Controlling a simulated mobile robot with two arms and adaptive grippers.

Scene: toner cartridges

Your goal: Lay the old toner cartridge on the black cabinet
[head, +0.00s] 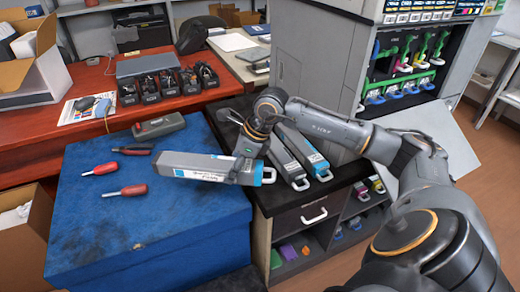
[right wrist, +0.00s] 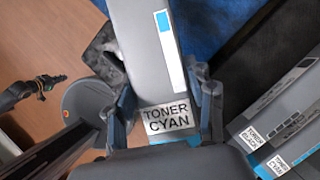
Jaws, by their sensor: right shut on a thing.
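The toner cartridge (head: 195,165), a long grey box with a blue and white label, is in my right gripper (head: 248,165). In the right wrist view the cartridge (right wrist: 138,55) lies between the two fingers (right wrist: 165,112), which are shut on its sides; its label reads TONER CYAN. In the head view it lies level across the blue surface's right edge, its handle end over the black cabinet (head: 276,202). I cannot tell whether it touches the blue surface. A dark jointed part at the left of the right wrist view seems to be my left gripper (right wrist: 35,90); its jaw state is unclear.
Two grey cartridges (head: 302,150) lie side by side on the cabinet's right part. A tall grey printer (head: 320,60) stands behind the cabinet.

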